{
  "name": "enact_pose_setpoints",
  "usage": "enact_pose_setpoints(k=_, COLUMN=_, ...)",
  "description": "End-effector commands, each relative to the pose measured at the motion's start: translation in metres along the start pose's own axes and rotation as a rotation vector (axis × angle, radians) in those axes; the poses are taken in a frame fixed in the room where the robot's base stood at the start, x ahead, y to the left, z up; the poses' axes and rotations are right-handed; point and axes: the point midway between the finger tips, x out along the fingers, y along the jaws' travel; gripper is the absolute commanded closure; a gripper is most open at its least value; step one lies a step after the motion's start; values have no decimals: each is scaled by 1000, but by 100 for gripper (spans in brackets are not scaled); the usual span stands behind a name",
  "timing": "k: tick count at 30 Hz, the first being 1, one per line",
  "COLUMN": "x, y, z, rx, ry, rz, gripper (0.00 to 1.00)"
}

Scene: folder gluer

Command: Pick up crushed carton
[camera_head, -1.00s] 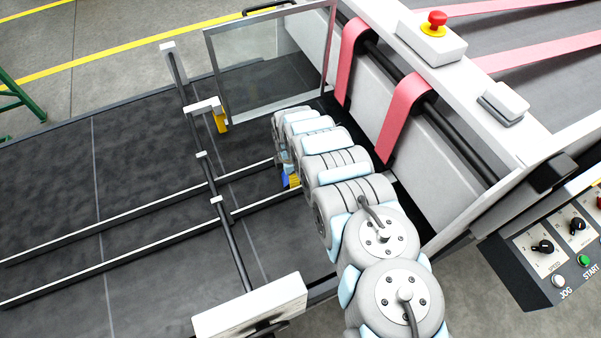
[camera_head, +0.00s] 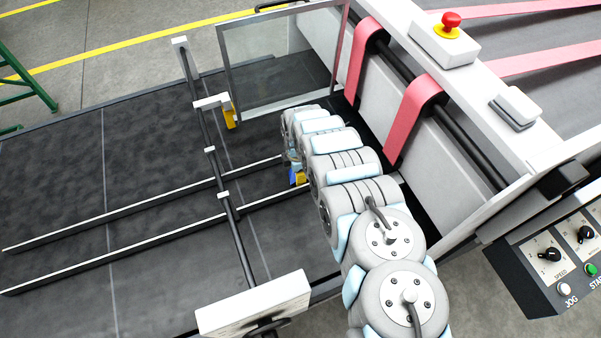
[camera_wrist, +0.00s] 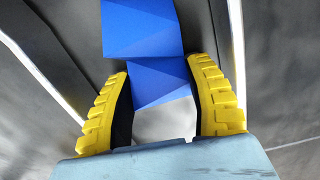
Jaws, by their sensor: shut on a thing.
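The crushed carton (camera_wrist: 140,28) is blue, with creased, angled faces, and shows between my fingers in the wrist view. My gripper (camera_wrist: 158,72) has yellow ribbed fingers, shut on the carton from both sides. The carton's far end runs out of the top of that view. In the head view my arm hides most of the gripper and carton. Only a small yellow and blue patch of them (camera_head: 298,177) shows beside the arm, over the dark bed (camera_head: 150,150) near the rails. I cannot tell whether the carton touches the bed.
Two light-edged rails (camera_head: 120,210) run along the bed, crossed by a dark bar (camera_head: 229,215) with white blocks. A framed clear guard (camera_head: 280,65) stands behind my arm. Pink belts (camera_head: 411,115) and a red stop button (camera_head: 451,20) are right. The bed's left side is clear.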

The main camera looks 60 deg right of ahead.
Motion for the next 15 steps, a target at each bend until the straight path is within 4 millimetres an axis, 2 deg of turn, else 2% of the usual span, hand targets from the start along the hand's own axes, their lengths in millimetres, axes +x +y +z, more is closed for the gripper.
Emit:
enact_pose_setpoints(k=11, x=-31, y=2, z=2, rx=0, ry=-2, rz=3, gripper=71)
enact_pose_setpoints(k=15, x=-40, y=-6, z=0, rx=-3, ry=0, rz=0, gripper=71)
